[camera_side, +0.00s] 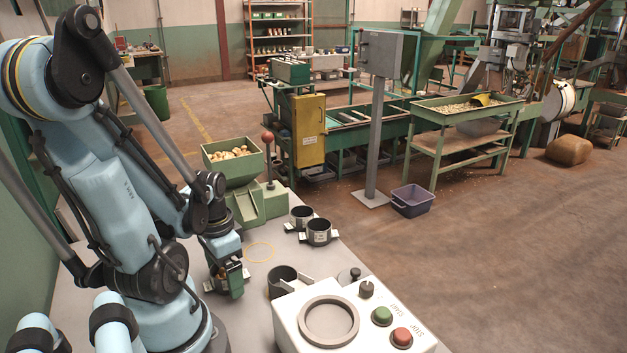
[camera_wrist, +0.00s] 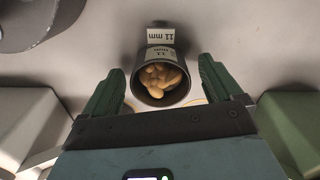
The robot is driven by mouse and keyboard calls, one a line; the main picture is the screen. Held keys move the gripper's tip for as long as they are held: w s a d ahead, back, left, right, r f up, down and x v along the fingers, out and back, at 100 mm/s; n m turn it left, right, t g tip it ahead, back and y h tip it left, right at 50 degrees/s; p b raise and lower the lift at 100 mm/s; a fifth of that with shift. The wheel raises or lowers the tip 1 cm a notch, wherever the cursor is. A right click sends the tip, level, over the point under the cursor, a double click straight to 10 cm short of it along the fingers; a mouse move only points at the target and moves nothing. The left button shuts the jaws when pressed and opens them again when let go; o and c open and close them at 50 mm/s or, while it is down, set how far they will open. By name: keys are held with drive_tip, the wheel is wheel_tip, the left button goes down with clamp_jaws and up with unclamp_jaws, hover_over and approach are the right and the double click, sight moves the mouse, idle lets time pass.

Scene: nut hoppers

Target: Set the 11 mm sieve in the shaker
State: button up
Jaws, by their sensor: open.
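The 11 mm sieve (camera_wrist: 158,75) is a dark cup with a label on its wall and another on its tab, both reading 11 mm. Pale nuts lie inside it. In the wrist view it sits upright on the table, just ahead of and between the spread fingers of my gripper (camera_wrist: 163,88), with a gap on each side. In the side view my gripper (camera_side: 232,285) is low over the table and mostly hides this sieve. The shaker (camera_side: 300,325) is a white box at the front, with a round grey seat (camera_side: 329,320) that looks empty.
Two dark cups (camera_side: 301,216) (camera_side: 319,231) stand toward the back of the table. A green hopper (camera_side: 233,160) of nuts is behind. A yellow loop (camera_side: 259,251) lies flat on the table.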

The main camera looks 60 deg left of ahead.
drive_tip(key=c, duration=1.2)
drive_tip(key=shift+c, duration=0.2)
drive_tip(key=shift+r, duration=0.2)
